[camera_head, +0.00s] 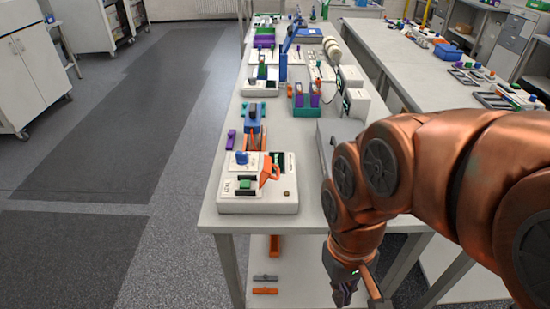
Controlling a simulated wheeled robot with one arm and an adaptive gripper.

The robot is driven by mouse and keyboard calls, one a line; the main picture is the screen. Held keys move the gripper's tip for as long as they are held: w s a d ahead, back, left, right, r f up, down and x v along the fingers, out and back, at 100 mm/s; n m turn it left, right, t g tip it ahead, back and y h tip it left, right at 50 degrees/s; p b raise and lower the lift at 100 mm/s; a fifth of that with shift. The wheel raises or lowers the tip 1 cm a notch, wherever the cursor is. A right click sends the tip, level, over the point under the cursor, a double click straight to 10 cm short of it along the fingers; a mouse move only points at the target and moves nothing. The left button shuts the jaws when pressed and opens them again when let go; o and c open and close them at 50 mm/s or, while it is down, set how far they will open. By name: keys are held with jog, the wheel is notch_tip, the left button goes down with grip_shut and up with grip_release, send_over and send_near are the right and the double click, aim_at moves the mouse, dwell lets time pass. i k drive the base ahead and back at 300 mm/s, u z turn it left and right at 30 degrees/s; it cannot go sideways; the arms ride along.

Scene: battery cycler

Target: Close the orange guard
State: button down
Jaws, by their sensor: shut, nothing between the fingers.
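The orange guard (268,171) is on the top of a white battery cycler box (258,204) at the near end of the long white table. It stands up at a tilt from the box's top, right of a green part and a blue knob (241,157). My gripper (359,300) is at the bottom of the view, right of the box and below the tabletop level, pointing down. It is shut and empty, apart from the guard. Its fingertips are partly cut off by the frame's lower edge.
Behind the box are a blue and orange device (254,117) and several other devices along the table. A grey case (334,135) is at right, partly behind my arm. A lower shelf (290,270) holds orange and grey pieces. The floor at left is clear.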

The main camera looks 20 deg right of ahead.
aim_at(268, 175)
jog(key=u, duration=2.15)
jog(key=k, duration=1.3)
jog(key=z, duration=1.15)
jog(key=k, duration=0.6)
jog(key=i, duration=0.65)
jog(key=u, duration=0.85)
jog(key=i, duration=0.6)
jog(key=u, duration=0.55)
